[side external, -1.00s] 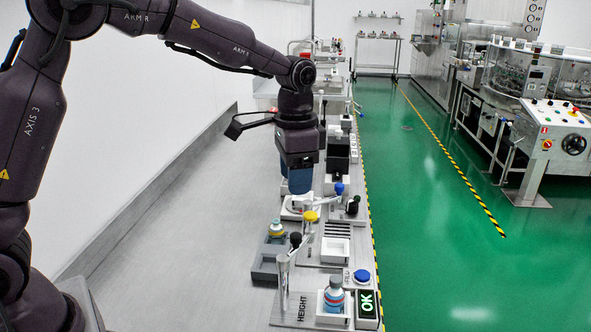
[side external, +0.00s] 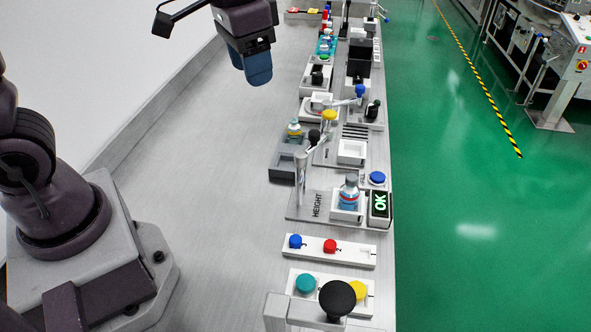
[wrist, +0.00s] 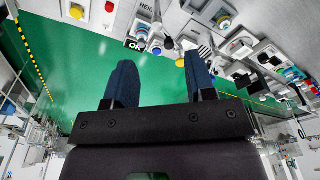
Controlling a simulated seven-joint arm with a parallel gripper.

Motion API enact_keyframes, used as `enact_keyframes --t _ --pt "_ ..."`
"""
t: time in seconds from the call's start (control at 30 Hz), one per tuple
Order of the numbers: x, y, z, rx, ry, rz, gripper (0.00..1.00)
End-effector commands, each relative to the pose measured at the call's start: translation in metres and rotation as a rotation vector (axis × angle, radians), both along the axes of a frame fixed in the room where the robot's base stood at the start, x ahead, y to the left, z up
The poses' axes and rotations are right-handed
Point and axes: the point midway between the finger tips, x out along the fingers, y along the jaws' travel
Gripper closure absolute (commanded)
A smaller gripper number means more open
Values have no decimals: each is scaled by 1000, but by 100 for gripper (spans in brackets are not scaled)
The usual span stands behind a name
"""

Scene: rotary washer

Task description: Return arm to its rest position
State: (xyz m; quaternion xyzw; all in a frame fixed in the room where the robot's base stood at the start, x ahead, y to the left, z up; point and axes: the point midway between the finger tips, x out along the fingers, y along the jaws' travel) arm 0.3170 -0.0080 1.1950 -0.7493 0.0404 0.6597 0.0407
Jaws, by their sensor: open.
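My gripper (side external: 257,68) is at the top of the side view, raised above the left part of the grey bench (side external: 195,150) and clear of the stations. Its blue fingers overlap each other there. In the wrist view the two fingers of my gripper (wrist: 158,62) stand wide apart with nothing between them. The upper arm links are cut off by the picture's top edge.
A height gauge (side external: 303,185) stands by a bottle (side external: 348,192) and a lit OK display (side external: 380,203). Another bottle (side external: 295,130) sits in a grey tray (side external: 283,167). Button strips (side external: 362,255) are near the front. The bench's left side is clear.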

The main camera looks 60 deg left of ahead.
Motion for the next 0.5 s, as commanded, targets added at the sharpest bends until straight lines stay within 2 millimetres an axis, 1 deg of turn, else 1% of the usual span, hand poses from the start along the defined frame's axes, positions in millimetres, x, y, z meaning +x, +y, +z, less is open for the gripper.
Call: enact_keyframes --t 0.03,0.2,0.33,0.4,0.5 --pt "-19 1 8 -4 -40 24 50" --pt "-74 5 20 -19 -160 88 50" --pt "-103 6 24 -25 -246 107 50" --pt "-113 7 27 -26 -284 109 50" --pt "-120 8 34 -27 -331 111 50"
